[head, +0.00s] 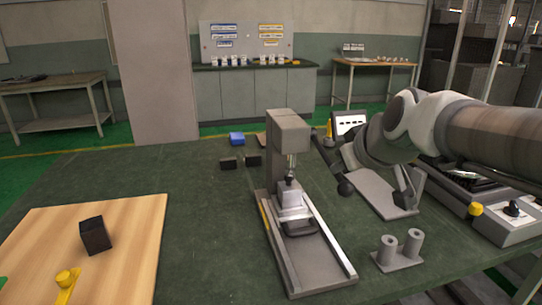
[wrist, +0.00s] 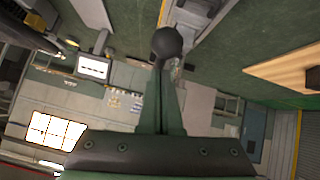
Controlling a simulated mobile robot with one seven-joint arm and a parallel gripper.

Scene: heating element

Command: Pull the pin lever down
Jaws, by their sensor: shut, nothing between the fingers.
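The press (head: 289,135) stands upright on its long base in the middle of the table. Its pin lever (head: 326,158) slopes down to the right from the press head and ends in a black ball knob (head: 345,188). My gripper (head: 407,197) points down to the right of the knob in the head view. In the wrist view, my gripper (wrist: 161,72) is shut and empty, with the ball knob (wrist: 168,42) just past its fingertips. Whether they touch cannot be told.
A grey plate (head: 372,190) lies behind the knob. A twin-cylinder holder (head: 400,250) stands at the front right, and a control box (head: 510,222) is further right.

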